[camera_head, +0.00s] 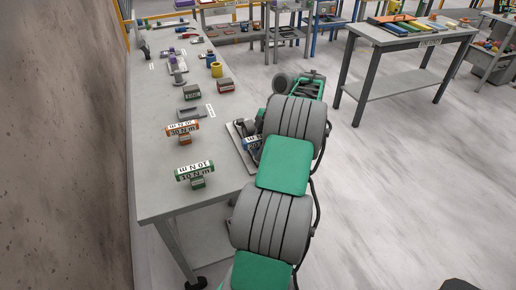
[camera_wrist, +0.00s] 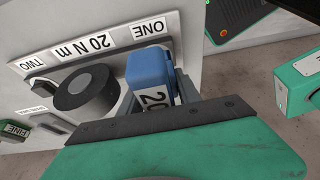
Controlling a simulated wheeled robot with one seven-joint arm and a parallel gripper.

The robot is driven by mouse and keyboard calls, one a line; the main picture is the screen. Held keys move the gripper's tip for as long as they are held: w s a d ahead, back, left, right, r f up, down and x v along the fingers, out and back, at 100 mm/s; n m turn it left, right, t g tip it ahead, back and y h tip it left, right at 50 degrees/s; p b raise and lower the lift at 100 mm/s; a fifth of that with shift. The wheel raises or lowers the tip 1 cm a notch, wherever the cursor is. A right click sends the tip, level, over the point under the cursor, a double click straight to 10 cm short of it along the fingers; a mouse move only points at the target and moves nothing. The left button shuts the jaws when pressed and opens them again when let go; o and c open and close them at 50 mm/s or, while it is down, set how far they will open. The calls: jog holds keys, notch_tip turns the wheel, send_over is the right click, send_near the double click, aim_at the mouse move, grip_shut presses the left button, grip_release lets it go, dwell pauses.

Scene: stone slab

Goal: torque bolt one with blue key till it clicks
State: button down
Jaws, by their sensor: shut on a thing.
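The blue key (camera_wrist: 150,72), with part of a white label reading 20, is between the jaws of my gripper (camera_wrist: 165,108) in the wrist view. It is close to a pale plate (camera_wrist: 95,35) marked ONE, TWO and 20 N m. The key is beside the ONE mark; bolt one itself is not visible, and I cannot tell whether the key sits on it. A dark round part (camera_wrist: 86,88) is left of the key.
A green 10 N m key (camera_head: 195,172) and an orange 30 N m key (camera_head: 183,131) stand on the grey bench (camera_head: 155,190), left of my arm. A grey holder (camera_head: 190,112) and other small items lie farther back. Another table (camera_head: 405,40) stands across the floor.

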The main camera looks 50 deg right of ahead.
aim_at(259, 136)
jog(key=shift+f+b, duration=0.45)
jog(key=shift+f, duration=0.15)
jog(key=shift+f+m+b, duration=0.15)
jog(key=shift+m+b, duration=0.55)
jog(key=shift+b, duration=0.1)
jog(key=m+t+h+b, duration=0.1)
jog(key=m+b, duration=0.1)
jog(key=m, duration=0.1)
jog(key=m+t+h+b, duration=0.1)
jog(key=m+b, duration=0.1)
jog(key=m, duration=0.1)
jog(key=shift+w+d+m+h+b, duration=0.2)
jog(key=shift+m+h+b, duration=0.1)
jog(key=shift+m+b, duration=0.1)
jog(key=m+h+b, duration=0.2)
jog(key=m, duration=0.2)
jog(key=shift+d+m+b, duration=0.1)
jog(key=shift+m+b, duration=0.2)
jog(key=shift+m, duration=0.6)
jog(key=shift+d+r+p, duration=0.1)
jog(key=shift+r+p, duration=1.4)
jog(key=shift+r, duration=0.45)
jog(key=shift+r+p, duration=2.05)
jog(key=shift+r, duration=0.45)
